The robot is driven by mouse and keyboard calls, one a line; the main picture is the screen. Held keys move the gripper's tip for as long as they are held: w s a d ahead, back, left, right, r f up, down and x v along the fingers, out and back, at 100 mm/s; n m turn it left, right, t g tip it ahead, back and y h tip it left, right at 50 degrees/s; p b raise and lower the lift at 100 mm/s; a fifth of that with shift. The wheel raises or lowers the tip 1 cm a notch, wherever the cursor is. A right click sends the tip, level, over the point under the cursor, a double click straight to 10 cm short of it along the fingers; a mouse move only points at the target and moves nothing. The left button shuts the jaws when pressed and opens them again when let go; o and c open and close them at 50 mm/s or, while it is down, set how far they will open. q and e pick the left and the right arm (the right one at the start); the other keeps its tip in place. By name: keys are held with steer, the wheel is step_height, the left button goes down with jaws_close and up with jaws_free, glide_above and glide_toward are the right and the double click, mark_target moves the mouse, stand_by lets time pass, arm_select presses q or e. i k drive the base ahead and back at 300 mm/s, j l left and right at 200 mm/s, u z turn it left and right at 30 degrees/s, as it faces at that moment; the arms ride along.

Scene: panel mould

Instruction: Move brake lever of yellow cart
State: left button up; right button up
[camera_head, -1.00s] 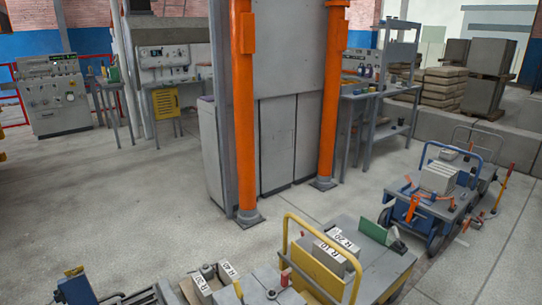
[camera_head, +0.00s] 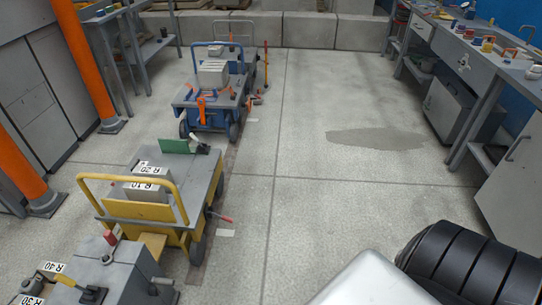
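The yellow cart (camera_head: 207,185) stands left of centre on the floor, with a grey deck and a yellow tubular handle frame (camera_head: 180,205). A thin lever with a red end (camera_head: 224,217) sticks out low on its right side, near the wheels; it looks like the brake lever. Grey blocks marked R 20 and R 10 (camera_head: 150,183) and a green plate (camera_head: 174,146) are on the cart. Neither of my grippers is in view. White and black ribbed parts, apparently of my arm, fill the lower right corner.
A blue cart (camera_head: 207,115) with orange parts stands behind the yellow cart. Grey equipment (camera_head: 118,270) marked R 40 and R 30 is at the lower left. Orange posts (camera_head: 85,60) stand at the left. A workbench (camera_head: 480,65) lines the right. The middle floor (camera_head: 320,200) is clear.

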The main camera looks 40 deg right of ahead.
mark_target(222, 217)
steer(key=z, duration=0.75)
steer(key=l, duration=0.1)
steer(key=i+u, duration=0.05)
